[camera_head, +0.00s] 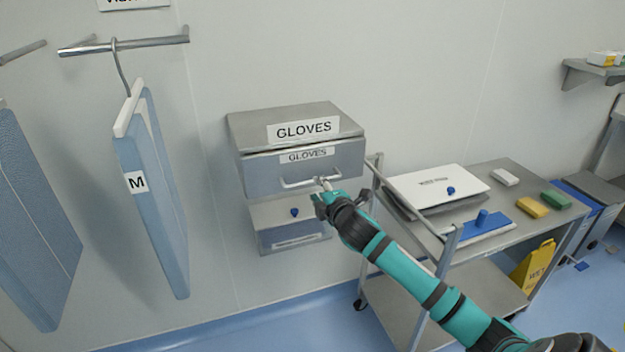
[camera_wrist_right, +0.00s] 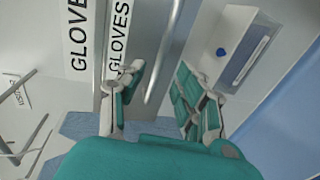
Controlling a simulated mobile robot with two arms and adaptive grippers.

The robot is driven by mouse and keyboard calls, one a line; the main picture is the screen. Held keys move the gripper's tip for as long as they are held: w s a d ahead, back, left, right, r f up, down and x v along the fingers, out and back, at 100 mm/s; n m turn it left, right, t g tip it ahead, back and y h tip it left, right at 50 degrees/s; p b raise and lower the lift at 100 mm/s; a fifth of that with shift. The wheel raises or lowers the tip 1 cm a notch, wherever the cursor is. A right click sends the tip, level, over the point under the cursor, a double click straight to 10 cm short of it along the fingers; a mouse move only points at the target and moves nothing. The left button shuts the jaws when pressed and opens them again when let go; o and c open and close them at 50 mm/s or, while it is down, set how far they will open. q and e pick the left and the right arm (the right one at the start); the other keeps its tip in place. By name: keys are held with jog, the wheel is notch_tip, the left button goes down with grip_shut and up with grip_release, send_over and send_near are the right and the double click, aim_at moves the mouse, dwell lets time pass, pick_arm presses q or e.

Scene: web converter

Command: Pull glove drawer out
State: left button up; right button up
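The glove drawer (camera_head: 262,177) is a grey metal front with a "GLOVES" label, in the wall-mounted dispenser (camera_head: 245,124), and appears closed. Its bar handle (camera_head: 290,185) runs along the lower front; it also shows in the right wrist view (camera_wrist_right: 166,52). My right gripper (camera_head: 322,184) is at the right end of the handle. In the right wrist view my right gripper (camera_wrist_right: 160,78) has its fingers spread, with the handle bar lying in line with the gap between them. I cannot tell whether the fingertips reach past the bar. My left gripper is out of view.
Below hangs a smaller box with a blue knob (camera_head: 294,212). A metal cart (camera_head: 450,235) with a white case (camera_head: 435,180) stands close on the right. Blue garments (camera_head: 150,180) hang on the left. A yellow floor sign (camera_head: 533,268) stands at the right.

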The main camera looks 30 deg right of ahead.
aim_at(312, 182)
jog(key=x, duration=0.6)
jog(key=shift+a+p, duration=0.1)
jog(key=shift+p, duration=0.2)
grip_shut()
